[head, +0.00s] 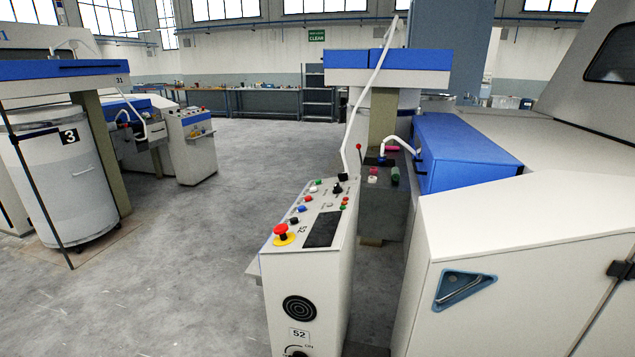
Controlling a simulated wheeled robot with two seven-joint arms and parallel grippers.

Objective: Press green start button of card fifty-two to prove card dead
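The control console of card fifty-two (312,270) stands upright in the middle of the head view, with a "52" label on its front end. A row of small buttons runs along the left of its sloping top. A small green button (319,181) sits at the far end of this row, just beyond a white one (313,190). A red mushroom stop button on a yellow collar (283,231) is at the near end. Small red and green spots show on the right side; I cannot tell whether they are lamps or buttons. Neither gripper is in view.
A rotary switch (296,352) is low on the console's front. The card's white cabinet (520,270) and blue cover (465,150) stand close on the right. Open grey floor (200,260) lies to the left, with a white can (65,180) beyond.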

